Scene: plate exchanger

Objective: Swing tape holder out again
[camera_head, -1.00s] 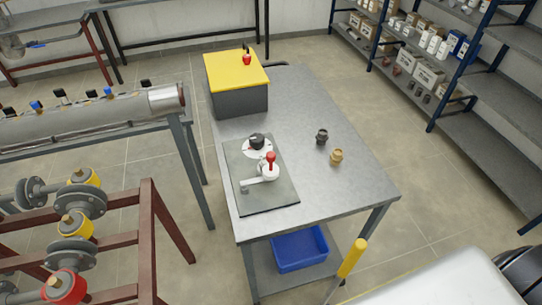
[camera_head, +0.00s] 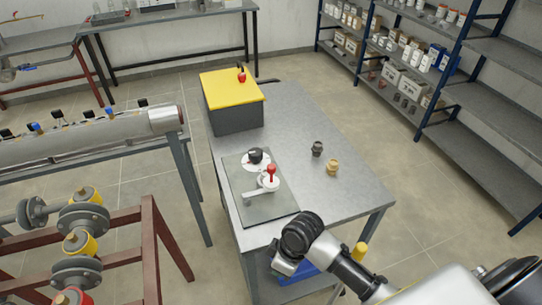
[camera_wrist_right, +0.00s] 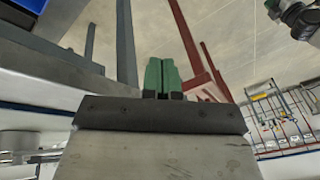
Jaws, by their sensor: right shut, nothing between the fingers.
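A dark grey base plate (camera_head: 245,209) lies on the near left part of the metal table. On it stands a white swing arm with a red knob (camera_head: 270,173), which looks like the tape holder. Its arm points toward the left front over the plate. Just behind it is a black knob (camera_head: 255,156) on a white disc. My right arm comes in from the lower right, its wrist above the table's front edge, apart from the plate. My right gripper's green fingers (camera_wrist_right: 162,77) are together and empty in the right wrist view. My left gripper is not in view.
A yellow-topped grey box (camera_head: 232,88) with a small red item stands at the table's back left. A dark fitting (camera_head: 317,149) and a brass fitting (camera_head: 332,168) stand right of the plate. A blue bin (camera_head: 304,278) sits below, partly hidden. The table's right side is clear.

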